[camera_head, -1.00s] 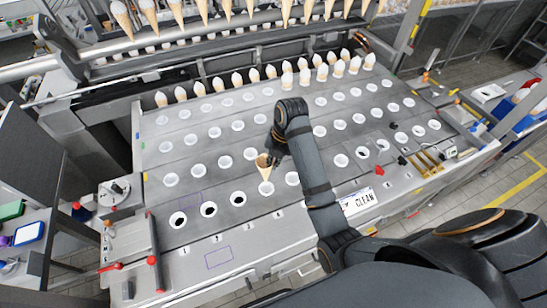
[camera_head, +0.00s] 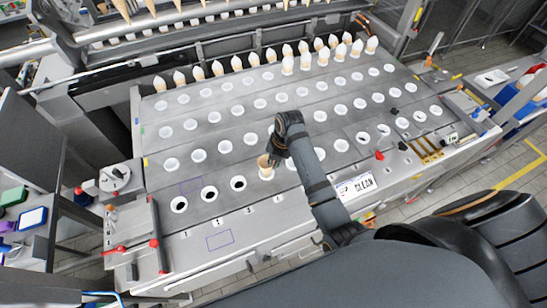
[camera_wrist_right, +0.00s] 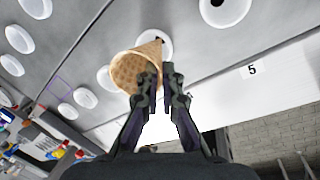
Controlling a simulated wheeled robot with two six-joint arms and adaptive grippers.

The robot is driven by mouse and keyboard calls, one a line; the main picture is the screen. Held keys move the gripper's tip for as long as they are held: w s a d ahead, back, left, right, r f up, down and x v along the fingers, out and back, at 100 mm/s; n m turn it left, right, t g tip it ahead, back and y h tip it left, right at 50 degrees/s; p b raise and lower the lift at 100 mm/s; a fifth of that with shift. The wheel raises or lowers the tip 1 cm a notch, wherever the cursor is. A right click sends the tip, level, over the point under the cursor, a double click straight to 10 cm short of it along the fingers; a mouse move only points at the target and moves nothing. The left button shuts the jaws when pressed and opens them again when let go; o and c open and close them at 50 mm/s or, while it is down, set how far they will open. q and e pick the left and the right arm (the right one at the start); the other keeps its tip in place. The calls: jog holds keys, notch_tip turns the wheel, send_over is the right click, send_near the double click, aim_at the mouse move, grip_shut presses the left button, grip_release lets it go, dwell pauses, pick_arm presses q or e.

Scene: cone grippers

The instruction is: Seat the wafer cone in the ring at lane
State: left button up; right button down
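The tan wafer cone (camera_head: 265,165) is at the front row of rings, just right of three dark open holes. In the right wrist view the cone (camera_wrist_right: 133,72) has its wide mouth towards the camera and its narrow end at a white ring (camera_wrist_right: 155,42). My right gripper (camera_head: 274,153) is beside the cone. Its fingers (camera_wrist_right: 160,77) are close together at the cone's right side and look shut on its wall. The cone's tip is hidden, so I cannot tell how deep it sits in the ring. My left gripper is not in view.
The grey plate (camera_head: 225,170) carries several rows of white rings. White-topped cones (camera_head: 288,65) stand along its back rows. A red-handled fixture (camera_head: 154,243) is at front left, and a "CLEAN" sign (camera_head: 356,186) is on the front edge.

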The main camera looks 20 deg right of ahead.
jog(key=shift+f+b, duration=0.75)
jog(key=shift+f, duration=0.85)
jog(key=c, duration=1.4)
grip_release()
jog(key=shift+c, duration=0.2)
jog(key=shift+r, duration=0.25)
notch_tip(320, 180, up, 11)
jog(key=s+d, duration=0.1)
jog(key=d, duration=0.1)
jog(key=shift+s+r, duration=0.15)
jog(key=shift+s, duration=0.05)
